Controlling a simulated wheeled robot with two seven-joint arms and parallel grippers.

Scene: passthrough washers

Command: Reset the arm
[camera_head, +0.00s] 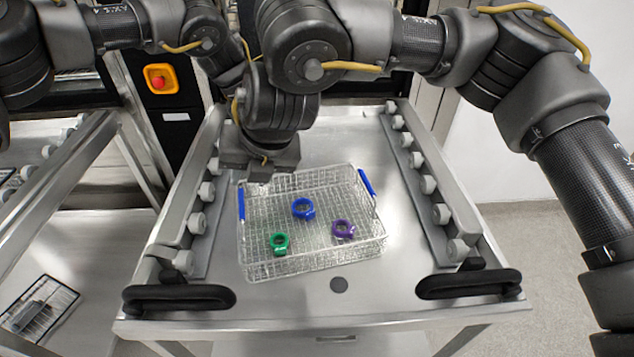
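A wire basket (262,262) with blue handles stands on the metal cart (400,305). Inside it lie a green ring-shaped part (280,243), a blue one (303,208) and a purple one (344,229), all apart from each other. My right arm reaches across from the right, and its gripper (262,176) points down over the basket's far left corner. I cannot tell whether its fingers are open or shut, and no held object shows. My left arm comes in at the top left; its gripper is hidden behind the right arm.
Roller rails (427,183) line both sides of the cart, with black handles (468,284) in front. Another cart with rollers (50,190) stands at left, with a dark tray (40,308) below. A red emergency button (159,79) is on the machine behind. Floor at right is clear.

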